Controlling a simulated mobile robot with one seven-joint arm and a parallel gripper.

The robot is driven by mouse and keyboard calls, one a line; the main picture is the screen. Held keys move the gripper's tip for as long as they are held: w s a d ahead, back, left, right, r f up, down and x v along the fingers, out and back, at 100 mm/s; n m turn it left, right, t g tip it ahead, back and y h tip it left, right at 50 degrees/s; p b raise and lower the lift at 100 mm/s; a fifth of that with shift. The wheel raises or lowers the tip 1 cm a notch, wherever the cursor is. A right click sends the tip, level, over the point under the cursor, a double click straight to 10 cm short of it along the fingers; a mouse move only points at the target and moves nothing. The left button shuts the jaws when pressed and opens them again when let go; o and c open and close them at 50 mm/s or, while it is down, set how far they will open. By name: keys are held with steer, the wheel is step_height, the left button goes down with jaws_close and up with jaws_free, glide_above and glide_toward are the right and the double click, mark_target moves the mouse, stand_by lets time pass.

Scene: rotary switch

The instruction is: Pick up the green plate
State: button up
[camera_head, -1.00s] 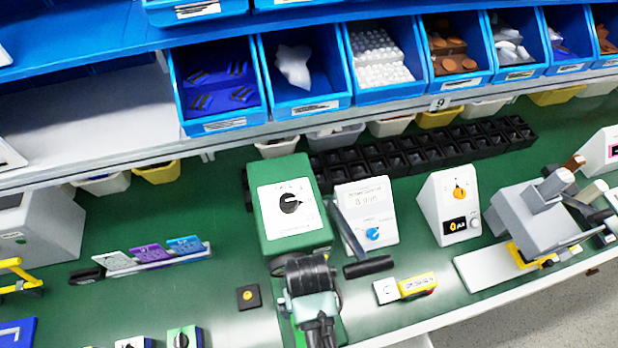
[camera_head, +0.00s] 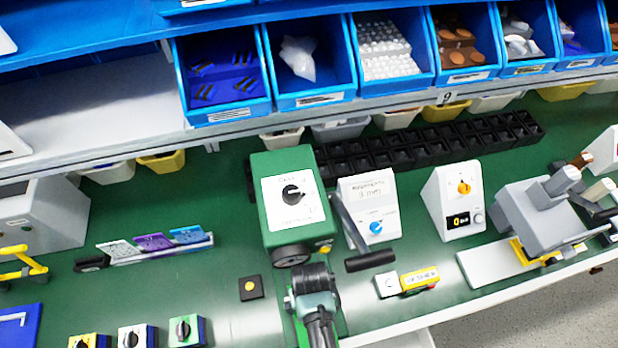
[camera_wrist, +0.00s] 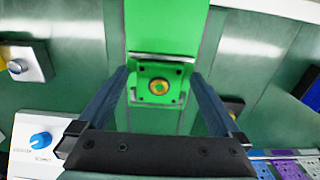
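The green plate (camera_wrist: 168,25) shows in the wrist view as a bright green strip running up to the top edge. My gripper (camera_wrist: 160,74) is open, with one finger on each side of this green part and a gap on both sides. In the head view my gripper (camera_head: 313,282) is over the bench, in front of the green box with a black rotary knob (camera_head: 293,193). It hides most of the plate there, and its fingertips are hidden.
A white box with a blue knob (camera_head: 367,212) and a black-ended lever (camera_head: 370,262) stand to the right. A small black block with a yellow button (camera_head: 250,288) is close on the left. Bench is clear around that block. Blue bins (camera_head: 310,65) line the back.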

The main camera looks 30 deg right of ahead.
steer(key=c, duration=1.3)
